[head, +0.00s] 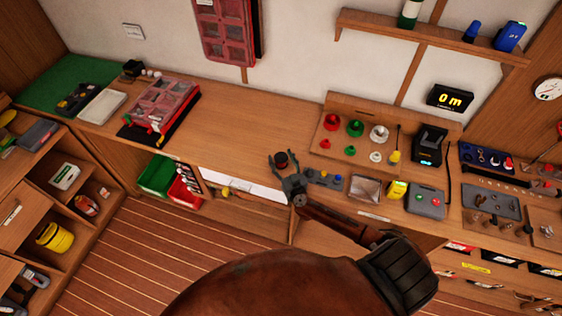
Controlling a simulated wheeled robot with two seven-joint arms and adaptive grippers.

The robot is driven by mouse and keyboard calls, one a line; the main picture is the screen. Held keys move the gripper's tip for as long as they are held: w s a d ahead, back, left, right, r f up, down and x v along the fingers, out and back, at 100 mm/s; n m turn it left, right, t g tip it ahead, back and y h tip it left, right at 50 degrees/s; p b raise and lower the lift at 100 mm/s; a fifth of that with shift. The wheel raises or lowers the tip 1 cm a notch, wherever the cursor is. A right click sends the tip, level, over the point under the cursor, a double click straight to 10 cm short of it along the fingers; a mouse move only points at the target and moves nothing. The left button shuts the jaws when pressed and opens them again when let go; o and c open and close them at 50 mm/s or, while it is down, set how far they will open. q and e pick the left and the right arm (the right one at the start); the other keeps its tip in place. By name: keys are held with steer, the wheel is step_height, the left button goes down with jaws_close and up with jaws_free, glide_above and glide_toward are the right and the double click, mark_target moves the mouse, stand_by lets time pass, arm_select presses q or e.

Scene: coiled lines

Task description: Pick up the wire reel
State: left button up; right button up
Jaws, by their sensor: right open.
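A small dark round item with a reddish rim, which looks like the wire reel (281,159), sits on the wooden worktop near its front edge. My right gripper (283,166) reaches in from the lower right, its fingers spread open around the reel's near side. I cannot tell whether the fingers touch it. My left gripper is out of view.
Right of the reel, a wooden board (318,148) carries red, green and white spools. Small knobbed parts (325,178), a grey box (427,201) and a yellow device (396,190) stand nearby. The worktop (240,125) left of the reel is clear up to a red case (160,108).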

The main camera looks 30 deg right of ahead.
steer(key=shift+c, duration=0.7)
steer(key=c, duration=1)
steer(key=shift+r, duration=0.15)
steer(key=shift+c, duration=0.2)
